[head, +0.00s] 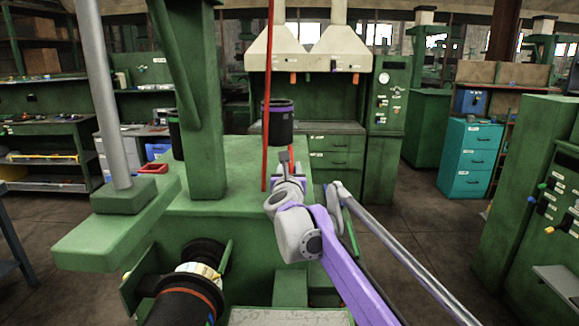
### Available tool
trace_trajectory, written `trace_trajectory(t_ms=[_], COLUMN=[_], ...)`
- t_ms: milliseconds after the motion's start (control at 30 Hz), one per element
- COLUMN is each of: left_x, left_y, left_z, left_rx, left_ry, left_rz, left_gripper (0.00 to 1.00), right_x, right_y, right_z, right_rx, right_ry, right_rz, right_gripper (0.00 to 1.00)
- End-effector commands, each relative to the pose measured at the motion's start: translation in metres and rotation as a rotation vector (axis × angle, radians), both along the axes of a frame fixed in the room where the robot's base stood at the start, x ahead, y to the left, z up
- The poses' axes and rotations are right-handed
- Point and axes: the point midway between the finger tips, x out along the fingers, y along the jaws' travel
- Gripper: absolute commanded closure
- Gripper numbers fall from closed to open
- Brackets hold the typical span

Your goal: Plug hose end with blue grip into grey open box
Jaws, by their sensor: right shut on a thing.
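My right gripper (287,172) is at the end of my purple and white arm, over the green machine table. It is shut on a small dark piece (284,157), mostly hidden by the gripper and hard to make out. A black cylinder with a purple band (278,124) shows just beyond and above the gripper; I cannot tell whether they touch. I cannot make out a hose end with a blue grip or a grey open box. My left gripper is not in view.
A thin red rod (268,95) rises just left of the gripper. A thick green column (201,100) and a grey post (103,100) stand left. A black roller (182,300) lies at the lower left. The green tabletop (225,180) is mostly clear.

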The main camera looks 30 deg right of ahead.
Motion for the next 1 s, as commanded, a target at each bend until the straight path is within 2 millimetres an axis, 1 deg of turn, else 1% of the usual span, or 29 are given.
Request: trace_trajectory(t_ms=[433, 467, 500, 633, 900, 1000], left_x=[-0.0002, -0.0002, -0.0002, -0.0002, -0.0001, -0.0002], left_y=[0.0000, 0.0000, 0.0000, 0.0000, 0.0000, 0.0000], left_z=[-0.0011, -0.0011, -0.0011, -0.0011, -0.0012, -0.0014], left_rx=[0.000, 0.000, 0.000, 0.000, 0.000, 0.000], left_ry=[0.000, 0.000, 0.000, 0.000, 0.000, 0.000], left_rz=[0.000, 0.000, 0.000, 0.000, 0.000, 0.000], left_gripper=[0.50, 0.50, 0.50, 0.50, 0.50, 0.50], right_x=[-0.0001, -0.0001, -0.0001, -0.0001, -0.0001, -0.0033], right_y=[0.0000, 0.0000, 0.0001, -0.0001, 0.0001, 0.0023], right_z=[-0.0027, -0.0027, -0.0027, -0.0027, -0.0030, -0.0028], right_rx=[0.000, 0.000, 0.000, 0.000, 0.000, 0.000], right_ry=[0.000, 0.000, 0.000, 0.000, 0.000, 0.000], right_rz=[0.000, 0.000, 0.000, 0.000, 0.000, 0.001], right_gripper=[1.00, 0.54, 0.47, 0.24, 0.23, 0.23])
